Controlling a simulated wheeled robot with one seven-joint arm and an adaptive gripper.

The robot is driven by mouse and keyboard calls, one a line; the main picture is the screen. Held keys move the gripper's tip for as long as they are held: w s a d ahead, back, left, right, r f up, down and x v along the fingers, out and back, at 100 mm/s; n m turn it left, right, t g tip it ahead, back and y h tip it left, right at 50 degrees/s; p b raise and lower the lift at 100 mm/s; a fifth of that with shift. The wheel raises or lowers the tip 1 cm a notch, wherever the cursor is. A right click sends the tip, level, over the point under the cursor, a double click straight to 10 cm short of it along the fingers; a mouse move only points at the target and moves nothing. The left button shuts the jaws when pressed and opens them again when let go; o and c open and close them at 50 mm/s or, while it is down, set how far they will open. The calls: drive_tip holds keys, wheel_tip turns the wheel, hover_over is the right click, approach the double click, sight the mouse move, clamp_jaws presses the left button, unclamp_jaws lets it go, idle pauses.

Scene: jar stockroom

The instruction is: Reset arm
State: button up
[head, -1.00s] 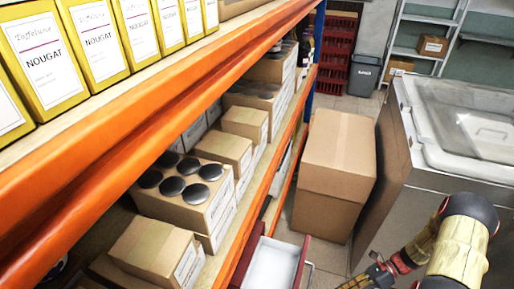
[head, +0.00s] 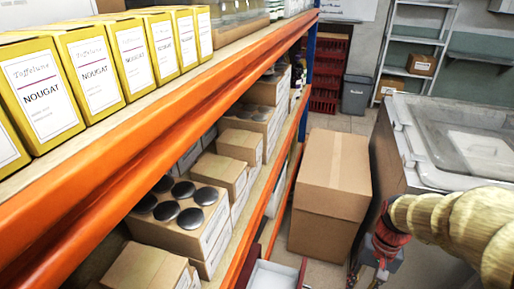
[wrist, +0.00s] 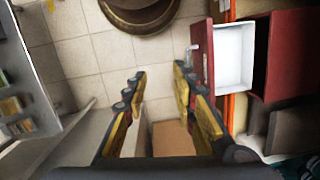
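My arm comes in from the right edge of the head view. My gripper is low there, partly cut off by the bottom edge, over the aisle floor beside the large cardboard box (head: 330,190). In the wrist view my gripper (wrist: 158,77) has its two yellow and black fingers apart, with only floor tiles between the tips. It is open and holds nothing. The task names no object.
A red drawer with a white inside (head: 272,275) stands open at the shelf's foot; the wrist view shows it right of the fingers (wrist: 233,57). The orange-beamed shelf (head: 150,121) holds yellow nougat boxes (head: 88,75). A grey chest with a clear lid (head: 465,135) stands right.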

drive_tip(key=s+a+r+n+t, duration=0.2)
drive_tip(key=a+r, duration=0.3)
drive_tip(key=r, duration=0.3)
drive_tip(key=s+a+r+n+t+h, duration=0.1)
drive_tip(key=s+a+r+n+t, duration=0.2)
drive_tip(key=r, duration=0.6)
drive_tip(key=shift+s+a+t, duration=0.25)
drive_tip(key=shift+a+t, duration=0.65)
drive_tip(key=shift+a, duration=0.1)
